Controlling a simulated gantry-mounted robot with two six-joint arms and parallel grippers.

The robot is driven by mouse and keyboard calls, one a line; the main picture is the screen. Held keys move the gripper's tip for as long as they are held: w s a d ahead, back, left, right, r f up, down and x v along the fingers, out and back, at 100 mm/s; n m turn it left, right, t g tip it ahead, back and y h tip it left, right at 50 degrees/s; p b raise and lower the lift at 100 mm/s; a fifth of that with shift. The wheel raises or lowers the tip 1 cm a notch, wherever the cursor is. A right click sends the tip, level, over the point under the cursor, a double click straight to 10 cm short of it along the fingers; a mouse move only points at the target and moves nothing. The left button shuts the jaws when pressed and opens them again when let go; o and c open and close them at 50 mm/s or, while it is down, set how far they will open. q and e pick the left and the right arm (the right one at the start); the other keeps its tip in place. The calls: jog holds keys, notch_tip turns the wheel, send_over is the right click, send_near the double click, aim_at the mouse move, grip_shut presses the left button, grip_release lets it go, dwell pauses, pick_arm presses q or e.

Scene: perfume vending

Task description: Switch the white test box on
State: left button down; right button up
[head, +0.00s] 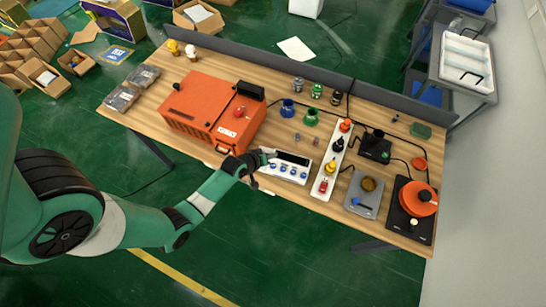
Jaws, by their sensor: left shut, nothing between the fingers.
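The white test box (297,168) sits near the front edge of the wooden table, right of the large orange machine. It has a dark display strip and a row of blue knobs or buttons along its front. Whether it is on cannot be told at this size. My left gripper (267,155) is shut and empty, with its fingertips at the left end of the white box. Whether they touch it I cannot tell. My right gripper is not in view.
The orange machine (205,112) stands left of my gripper. A white strip (319,187) with several small bottles lies right of the box. A grey scale (365,197) and a black plate with an orange round device (418,199) are farther right. Blue (288,108) and green (310,117) holders stand behind.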

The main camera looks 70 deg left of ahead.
pick_arm(q)
jog(key=b, duration=0.5)
send_over(271, 168)
notch_tip(271, 168, down, 6)
jog(key=shift+d+r, duration=0.1)
jog(key=shift+r, duration=0.05)
jog(key=shift+w+f+b, duration=0.1)
jog(key=shift+f+b, duration=0.35)
jog(key=shift+f, duration=0.25)
jog(key=shift+f, duration=0.1)
dwell(0.8)
jog(key=shift+f+b, duration=0.3)
jog(key=shift+f+b, duration=0.4)
jog(key=shift+f, duration=0.1)
dwell(0.5)
jog(key=shift+r, duration=0.15)
jog(key=shift+r+p, duration=0.75)
jog(key=shift+p, duration=0.2)
jog(key=shift+r, duration=0.1)
